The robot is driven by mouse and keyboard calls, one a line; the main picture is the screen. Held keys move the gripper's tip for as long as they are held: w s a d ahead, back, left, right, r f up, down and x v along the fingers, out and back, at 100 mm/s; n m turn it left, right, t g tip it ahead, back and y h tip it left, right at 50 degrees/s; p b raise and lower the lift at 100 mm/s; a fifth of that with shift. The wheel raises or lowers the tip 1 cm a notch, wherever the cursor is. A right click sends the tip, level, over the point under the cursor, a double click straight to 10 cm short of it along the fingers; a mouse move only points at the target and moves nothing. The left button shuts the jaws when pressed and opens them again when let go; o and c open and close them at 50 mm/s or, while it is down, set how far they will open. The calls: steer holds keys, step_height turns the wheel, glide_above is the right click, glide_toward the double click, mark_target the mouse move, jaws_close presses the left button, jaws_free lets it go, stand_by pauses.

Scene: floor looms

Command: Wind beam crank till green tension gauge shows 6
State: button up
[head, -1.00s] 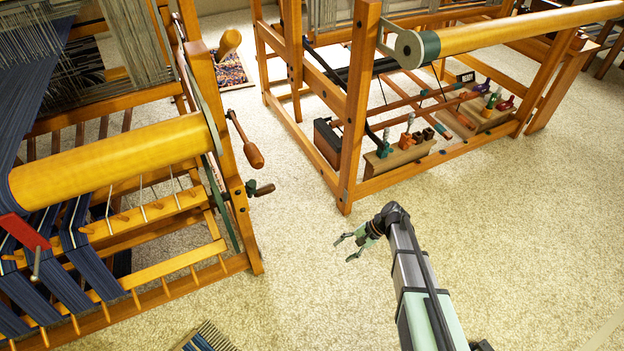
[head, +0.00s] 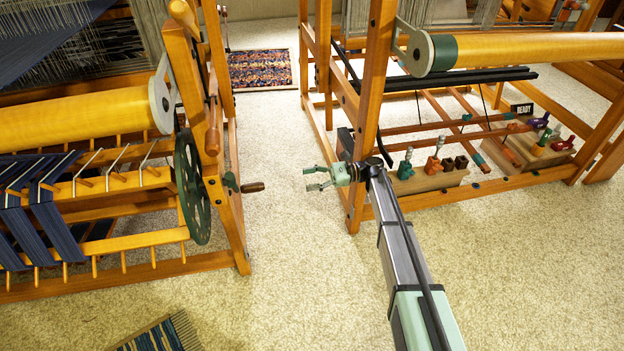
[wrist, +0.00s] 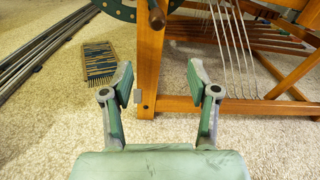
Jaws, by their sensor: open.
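My gripper (head: 316,178) is open and empty, in the gap between the two looms, its fingers toward the left loom. In the wrist view my gripper (wrist: 160,82) has both fingers spread, with a wooden loom post beyond them. On the left loom's end post, a crank with a brown wooden handle (head: 252,187) sticks out to the right, apart from my fingers. Behind the post is a green wheel (head: 190,185). In the wrist view a wooden handle (wrist: 157,15) and part of the green wheel (wrist: 110,9) show at the top. I cannot make out a gauge reading.
A longer wooden handle (head: 212,128) hangs above the crank on the left loom. The right loom's front post (head: 368,130) stands close beside my arm. A striped woven piece (head: 160,337) lies on the carpet in front. Open carpet (head: 290,270) lies between.

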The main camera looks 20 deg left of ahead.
mark_target(258, 187)
steer(key=shift+s+r+m, duration=0.15)
steer(key=shift+s+m, duration=0.05)
steer(key=shift+m, duration=0.3)
steer(key=b+x, duration=0.8)
steer(key=x, duration=0.7)
steer(key=shift+s, duration=0.2)
steer(key=shift+b+x, duration=0.6)
steer(key=shift+x, duration=0.35)
steer(key=shift+r, duration=0.15)
jaws_close()
